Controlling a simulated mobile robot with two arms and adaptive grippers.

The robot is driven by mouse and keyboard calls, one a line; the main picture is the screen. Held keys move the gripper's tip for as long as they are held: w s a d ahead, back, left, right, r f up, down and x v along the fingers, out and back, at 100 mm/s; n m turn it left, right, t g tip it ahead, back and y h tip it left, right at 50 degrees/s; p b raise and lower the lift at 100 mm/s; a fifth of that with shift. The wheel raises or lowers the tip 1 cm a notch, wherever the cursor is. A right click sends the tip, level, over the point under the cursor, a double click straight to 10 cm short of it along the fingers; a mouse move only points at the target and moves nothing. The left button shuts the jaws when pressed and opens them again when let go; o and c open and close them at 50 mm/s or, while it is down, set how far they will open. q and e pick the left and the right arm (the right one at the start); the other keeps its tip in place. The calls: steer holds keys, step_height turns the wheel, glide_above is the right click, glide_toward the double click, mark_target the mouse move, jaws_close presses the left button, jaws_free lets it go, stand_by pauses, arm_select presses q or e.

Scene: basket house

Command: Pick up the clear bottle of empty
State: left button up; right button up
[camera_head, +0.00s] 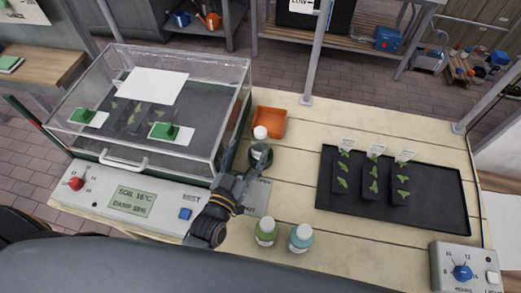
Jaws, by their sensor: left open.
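A clear bottle with a white cap (260,133) stands on the light wooden bench, just in front of an orange tray. My left gripper (251,163) is at this bottle, its open fingers reaching toward the bottle's lower body. The fingers partly hide the bottle, and I cannot tell whether they touch it. A green bottle (265,232) and a light blue bottle (301,238), both with pale caps, stand nearer the front edge. My right gripper is not in view.
A clear-walled propagator box (200,72) with a control panel (130,202) stands left of my gripper. The orange tray (270,121) is behind the bottle. A black tray (438,217) with seedlings lies to the right. A dial box (465,268) sits front right. Bare wood lies between.

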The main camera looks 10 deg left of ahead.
mark_target(255, 149)
arm_select(q)
step_height(255, 149, down, 6)
steer(key=b, duration=0.5)
steer(key=shift+r, duration=0.15)
steer(key=w, duration=0.2)
steer(key=w+p, duration=0.1)
steer(key=w, duration=0.1)
steer(key=w+d, duration=0.1)
steer(key=shift+w+r+p, duration=0.1)
steer(key=shift+w+p, duration=0.25)
steer(key=shift+w, duration=0.05)
steer(key=shift+w+d, duration=0.1)
steer(key=shift+w, duration=0.5)
steer(key=shift+w+d+r+p, duration=0.1)
steer(key=shift+w+p, duration=0.2)
steer(key=w, duration=0.1)
steer(key=w+d+p, duration=0.1)
steer(key=w, duration=0.1)
steer(key=shift+w, duration=0.7)
steer(key=shift+s, duration=0.1)
